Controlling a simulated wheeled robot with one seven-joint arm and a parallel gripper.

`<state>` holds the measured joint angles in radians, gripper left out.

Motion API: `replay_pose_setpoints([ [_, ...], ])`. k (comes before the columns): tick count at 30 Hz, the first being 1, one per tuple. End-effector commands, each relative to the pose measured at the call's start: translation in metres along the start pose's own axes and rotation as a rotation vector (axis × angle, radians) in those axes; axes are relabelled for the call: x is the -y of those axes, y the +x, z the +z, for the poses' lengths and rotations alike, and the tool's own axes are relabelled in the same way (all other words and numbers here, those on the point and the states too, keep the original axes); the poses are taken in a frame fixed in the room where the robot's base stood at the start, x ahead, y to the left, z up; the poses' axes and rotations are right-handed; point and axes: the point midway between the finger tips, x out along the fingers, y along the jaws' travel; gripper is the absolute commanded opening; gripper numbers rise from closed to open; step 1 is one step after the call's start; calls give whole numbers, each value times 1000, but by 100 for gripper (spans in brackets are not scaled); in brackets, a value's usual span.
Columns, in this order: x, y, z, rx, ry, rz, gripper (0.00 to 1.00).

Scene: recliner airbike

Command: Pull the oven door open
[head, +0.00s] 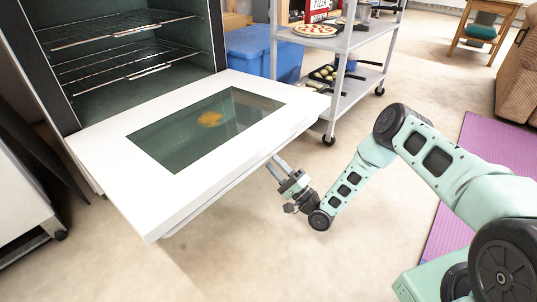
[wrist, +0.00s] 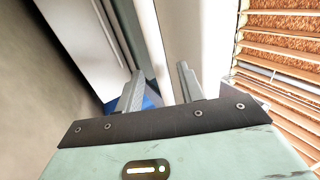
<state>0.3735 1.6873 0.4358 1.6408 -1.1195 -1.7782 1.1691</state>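The white oven door (head: 110,153) is lowered to nearly flat, with the dark oven interior (head: 120,60) exposed behind it. Its dark glass window (head: 205,125) faces up. A pale handle bar (head: 225,187) runs under the door's outer edge. My gripper (head: 277,166) is below that outer edge, its tips close to the bar. In the wrist view my gripper's two fingers (wrist: 160,85) stand apart, with a pale strip showing beyond the gap. Whether the fingers touch the bar is hard to tell.
Wire racks (head: 125,60) are inside the oven. A wheeled shelf cart (head: 345,45) with a pizza and a tray stands behind the door, beside a blue bin (head: 262,52). A purple mat (head: 485,140) lies at right. Floor in front of the door is clear.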

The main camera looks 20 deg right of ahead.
Motion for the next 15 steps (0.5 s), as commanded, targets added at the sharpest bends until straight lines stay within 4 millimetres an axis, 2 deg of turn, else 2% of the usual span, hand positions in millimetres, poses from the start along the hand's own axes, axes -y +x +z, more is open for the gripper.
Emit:
replay_pose_setpoints([
  [9,4,-75,1,-3,1,2,38],
  [15,2,-111,0,-3,-1,0,38],
])
